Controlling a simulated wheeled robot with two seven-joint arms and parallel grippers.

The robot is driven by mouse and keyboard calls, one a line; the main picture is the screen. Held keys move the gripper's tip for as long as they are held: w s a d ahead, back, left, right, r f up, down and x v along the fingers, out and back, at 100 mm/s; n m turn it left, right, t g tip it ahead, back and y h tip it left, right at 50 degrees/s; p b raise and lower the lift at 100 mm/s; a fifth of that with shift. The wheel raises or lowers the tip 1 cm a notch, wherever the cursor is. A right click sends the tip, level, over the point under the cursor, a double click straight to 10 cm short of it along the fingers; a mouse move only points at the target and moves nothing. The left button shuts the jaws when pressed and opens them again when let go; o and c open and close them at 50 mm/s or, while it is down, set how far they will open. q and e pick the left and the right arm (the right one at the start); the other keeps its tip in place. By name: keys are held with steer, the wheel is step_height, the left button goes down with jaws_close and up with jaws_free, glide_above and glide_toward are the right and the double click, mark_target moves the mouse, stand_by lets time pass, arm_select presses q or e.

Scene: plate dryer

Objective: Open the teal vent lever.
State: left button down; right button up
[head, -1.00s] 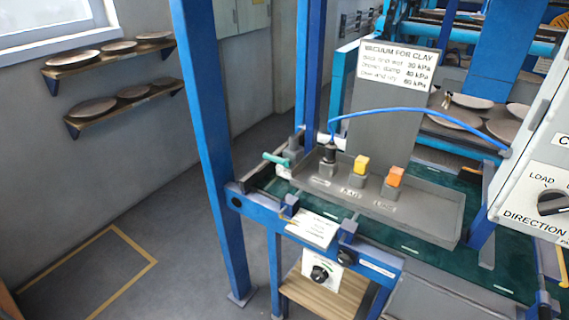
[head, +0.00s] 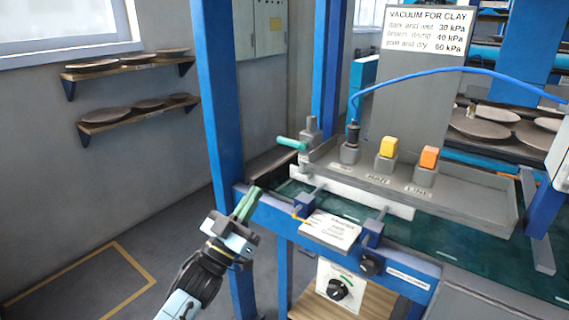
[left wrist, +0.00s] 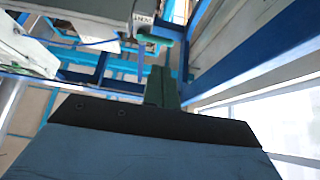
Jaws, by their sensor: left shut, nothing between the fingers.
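The teal vent lever (head: 292,143) sticks out to the left from a grey valve body at the left end of the grey tray, and points roughly level. It also shows in the left wrist view (left wrist: 164,32), beyond the fingers. My left gripper (head: 252,193) is shut and empty. It is in front of and below the lever, to its left, close to the blue post and apart from the lever. Its shut fingers also show in the left wrist view (left wrist: 161,82). My right gripper is not in view.
A blue post (head: 220,140) stands close beside my left gripper. The grey tray (head: 470,205) holds a black fitting with a blue hose (head: 440,75), a yellow button (head: 388,147) and an orange button (head: 429,157). A blue rail with a dial runs below. The floor at left is open.

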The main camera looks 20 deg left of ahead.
arm_select(q)
steer(key=b, duration=0.1)
glide_toward(292, 143)
steer(key=w+r, duration=0.2)
steer(key=w, duration=0.3)
steer(key=shift+w+d+r, duration=0.2)
steer(key=shift+w+r, duration=0.25)
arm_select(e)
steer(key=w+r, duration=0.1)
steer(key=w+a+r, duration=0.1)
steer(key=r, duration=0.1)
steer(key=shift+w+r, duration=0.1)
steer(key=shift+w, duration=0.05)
arm_select(q)
steer(key=shift+d+m, duration=0.1)
steer(key=shift+m, duration=0.2)
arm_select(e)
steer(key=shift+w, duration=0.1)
